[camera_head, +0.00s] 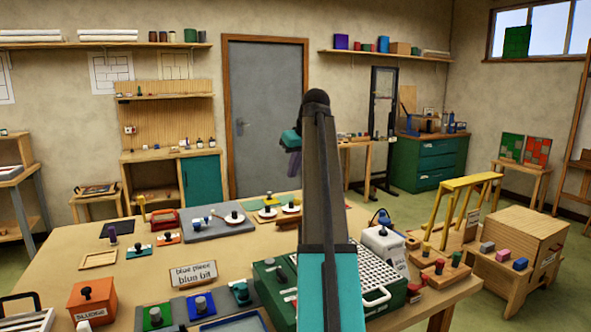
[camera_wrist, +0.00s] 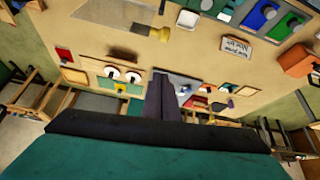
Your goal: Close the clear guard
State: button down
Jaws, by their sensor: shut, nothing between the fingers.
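I cannot clearly make out the clear guard in either view. A green machine (camera_head: 278,290) with a white perforated top (camera_head: 352,265) and a pale handle (camera_head: 377,297) stands at the table's front right. My arm covers part of it, and a see-through guard there could be hidden or too faint to tell. My gripper (camera_head: 292,172) shows just left of my arm, high over the far part of the table and away from the machine. In the wrist view my gripper (camera_wrist: 160,80) points over the tabletop, its dark fingers together and empty.
A white unit (camera_head: 385,245) stands close behind the machine. A sign (camera_head: 193,274), an orange box (camera_head: 91,303) and colored trays lie on the wooden table (camera_head: 60,268). A yellow raised rail (camera_head: 468,184) and wooden box (camera_head: 518,241) stand right. Bare tabletop shows at left.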

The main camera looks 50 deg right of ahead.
jog(key=shift+d+f+p, duration=0.1)
jog(key=shift+f+p, duration=1.4)
jog(key=shift+f, duration=2.35)
jog(key=shift+s, duration=0.2)
